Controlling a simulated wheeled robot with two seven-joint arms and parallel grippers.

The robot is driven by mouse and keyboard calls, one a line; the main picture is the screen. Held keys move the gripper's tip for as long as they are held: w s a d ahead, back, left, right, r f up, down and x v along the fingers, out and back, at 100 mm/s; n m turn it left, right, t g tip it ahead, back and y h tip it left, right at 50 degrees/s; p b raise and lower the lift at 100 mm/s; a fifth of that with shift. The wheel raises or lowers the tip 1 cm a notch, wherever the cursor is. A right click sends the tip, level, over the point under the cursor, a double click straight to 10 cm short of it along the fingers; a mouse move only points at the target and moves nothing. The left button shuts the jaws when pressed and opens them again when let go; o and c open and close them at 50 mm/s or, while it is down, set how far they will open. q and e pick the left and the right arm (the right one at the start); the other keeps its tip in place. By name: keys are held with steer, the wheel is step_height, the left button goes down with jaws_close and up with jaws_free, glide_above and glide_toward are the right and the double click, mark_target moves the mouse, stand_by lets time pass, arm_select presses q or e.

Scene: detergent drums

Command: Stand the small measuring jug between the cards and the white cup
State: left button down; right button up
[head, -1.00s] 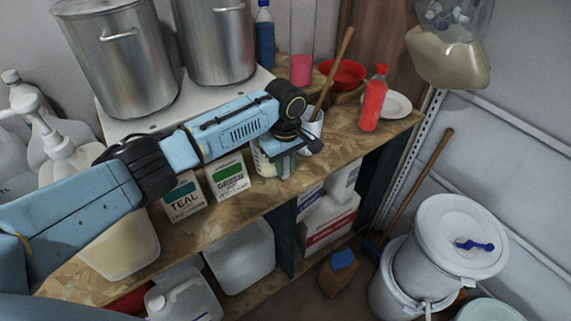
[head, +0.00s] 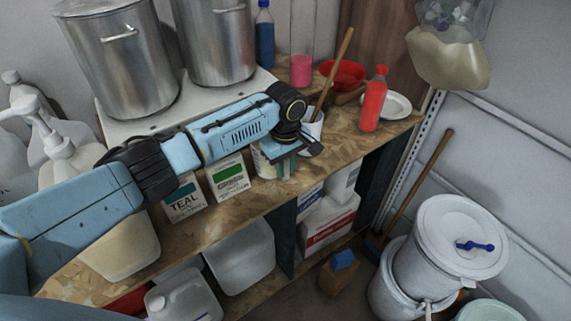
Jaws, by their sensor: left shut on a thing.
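I cannot tell if the jug's base touches the shelf. My right gripper is not in view.
Two steel pots (head: 118,62) stand behind on a white board. A red bottle (head: 373,100), a red bowl (head: 343,75), a white plate (head: 397,105) and a pink-filled clear cylinder (head: 301,70) stand at the right and back. The wooden shelf (head: 325,160) is bare along its front right.

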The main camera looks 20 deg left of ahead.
arm_select(q)
steer(key=shift+f, duration=0.15)
stand_by(0.5)
steer(key=c, duration=1.2)
jaws_free()
step_height(320, 180, up, 13)
